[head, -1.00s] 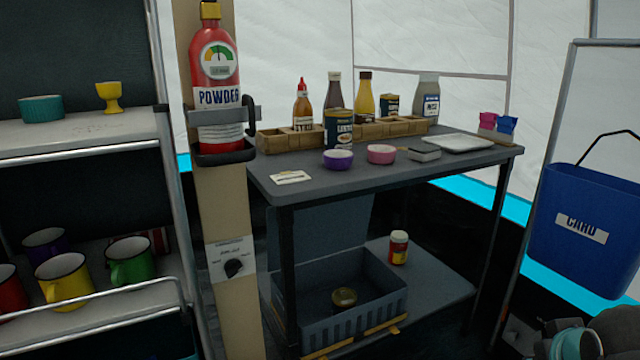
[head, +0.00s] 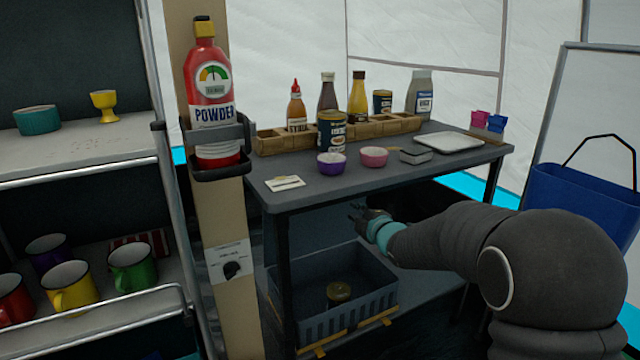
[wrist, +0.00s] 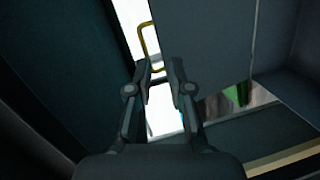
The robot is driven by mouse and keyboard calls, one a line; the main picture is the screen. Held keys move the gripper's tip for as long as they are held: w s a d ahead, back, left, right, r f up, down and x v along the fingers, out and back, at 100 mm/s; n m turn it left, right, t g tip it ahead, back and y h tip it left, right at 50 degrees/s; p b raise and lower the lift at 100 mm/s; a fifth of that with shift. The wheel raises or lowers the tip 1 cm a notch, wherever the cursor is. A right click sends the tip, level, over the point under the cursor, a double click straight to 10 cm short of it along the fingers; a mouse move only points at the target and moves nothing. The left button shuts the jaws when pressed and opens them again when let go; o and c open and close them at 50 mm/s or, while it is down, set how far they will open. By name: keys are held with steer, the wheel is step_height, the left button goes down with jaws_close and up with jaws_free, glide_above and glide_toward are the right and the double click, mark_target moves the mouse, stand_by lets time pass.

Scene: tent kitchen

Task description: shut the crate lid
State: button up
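The grey-blue crate (head: 345,311) sits on the lower shelf under the dark table, open at the top with a tin (head: 338,292) inside. Its lid (head: 318,238) stands raised at the back of the crate, partly in shadow under the tabletop. My gripper (head: 356,211) is above the crate's right part, just below the tabletop edge, close to the lid; whether it touches it cannot be told. In the wrist view my gripper (wrist: 161,68) has its two fingers apart with nothing between them. Large grey panels around them are too close to name surely.
The tabletop (head: 400,180) is close above my gripper, with bowls (head: 331,163) and bottles on it. A blue bin (head: 585,200) hangs at right.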

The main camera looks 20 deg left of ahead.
steer(key=w+a+n+y, duration=0.1)
steer(key=w+a, duration=0.1)
steer(key=a, duration=0.2)
steer(key=w+a+n+p, duration=0.1)
steer(key=w+a, duration=0.2)
steer(key=a, duration=0.2)
steer(key=w+a+r+n+y+p, duration=0.1)
steer(key=w+a, duration=0.2)
steer(key=a, duration=0.2)
steer(key=shift+w+a+r+y, duration=0.1)
steer(key=shift+w+a+y, duration=0.05)
steer(key=shift+w+y, duration=0.15)
jaws_close()
